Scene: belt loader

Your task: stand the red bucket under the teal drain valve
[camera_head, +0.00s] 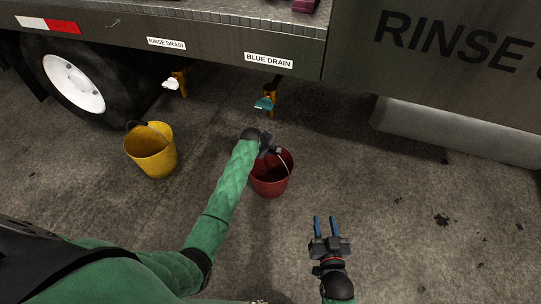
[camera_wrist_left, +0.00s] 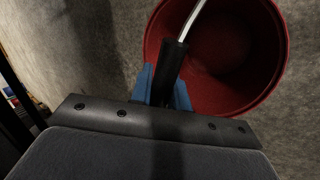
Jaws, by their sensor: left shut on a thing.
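The red bucket (camera_head: 269,186) is upright below the teal drain valve (camera_head: 264,103) in the head view, nearer to me than the valve and not directly beneath it. The valve hangs under the "BLUE DRAIN" label (camera_head: 268,60). My left gripper (camera_head: 275,150) is shut on the bucket's handle (camera_wrist_left: 176,56), at its black grip. The bucket (camera_wrist_left: 262,88) looks empty in the left wrist view. I cannot tell whether its base touches the floor. My right gripper (camera_head: 326,226) is open and empty, to the right of the bucket and nearer to me.
A yellow bucket (camera_head: 152,155) stands on the left, near the white valve (camera_head: 171,84) under the "RINSE DRAIN" label (camera_head: 166,43). A truck wheel (camera_head: 73,82) is behind it. A grey tank (camera_head: 455,135) hangs at the right. The floor right of the red bucket is clear.

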